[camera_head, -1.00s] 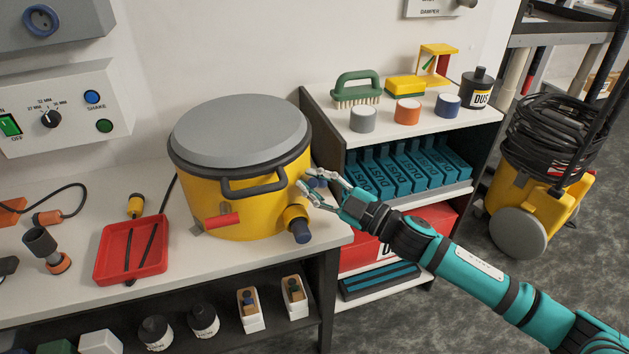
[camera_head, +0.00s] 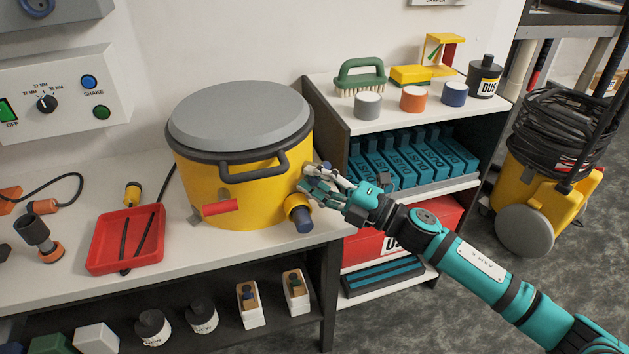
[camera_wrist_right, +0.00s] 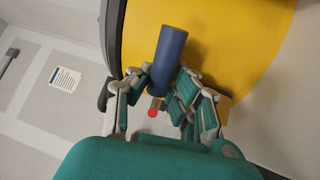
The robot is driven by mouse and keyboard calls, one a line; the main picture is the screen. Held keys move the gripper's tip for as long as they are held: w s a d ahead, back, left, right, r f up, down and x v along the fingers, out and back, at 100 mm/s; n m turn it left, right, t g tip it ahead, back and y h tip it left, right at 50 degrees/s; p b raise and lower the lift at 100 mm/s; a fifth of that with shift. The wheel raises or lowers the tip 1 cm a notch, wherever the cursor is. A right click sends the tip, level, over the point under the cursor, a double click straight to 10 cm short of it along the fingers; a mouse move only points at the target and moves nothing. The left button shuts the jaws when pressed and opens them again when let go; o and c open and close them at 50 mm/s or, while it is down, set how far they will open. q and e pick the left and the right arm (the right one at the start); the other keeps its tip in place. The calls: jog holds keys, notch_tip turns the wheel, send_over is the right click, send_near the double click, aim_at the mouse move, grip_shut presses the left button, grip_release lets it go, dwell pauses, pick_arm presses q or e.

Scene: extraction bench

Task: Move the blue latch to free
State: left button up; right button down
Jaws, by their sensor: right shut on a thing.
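The yellow drum (camera_head: 240,190) with a grey lid (camera_head: 240,115) stands on the bench. My right gripper (camera_head: 313,180) is at the drum's right side, above the blue-ended yellow port (camera_head: 302,218). In the right wrist view, the blue latch (camera_wrist_right: 168,62) shows as a blue cylinder against the yellow drum wall. The fingers of my right gripper (camera_wrist_right: 160,92) are on both sides of its lower end and shut on it. In the head view the fingers mostly hide the latch. My left gripper is not in view.
A red latch (camera_head: 221,206) sits on the drum's front, below a dark handle (camera_head: 254,168). A red tray (camera_head: 125,240) lies on the bench to the left. A shelf unit (camera_head: 400,118) with cups, a brush and blue boxes stands close to the right of the drum.

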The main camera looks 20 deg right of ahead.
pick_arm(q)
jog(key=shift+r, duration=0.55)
pick_arm(e)
jog(key=shift+w+d+r+n, duration=0.2)
jog(key=shift+w+d+n, duration=0.05)
jog(key=shift+d+n, duration=0.1)
jog(key=c, duration=1.2)
grip_release()
jog(key=shift+s, duration=0.1)
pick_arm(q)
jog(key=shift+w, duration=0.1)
pick_arm(e)
jog(key=shift+o, duration=0.2)
jog(key=shift+f, duration=0.15)
jog(key=v, duration=1.2)
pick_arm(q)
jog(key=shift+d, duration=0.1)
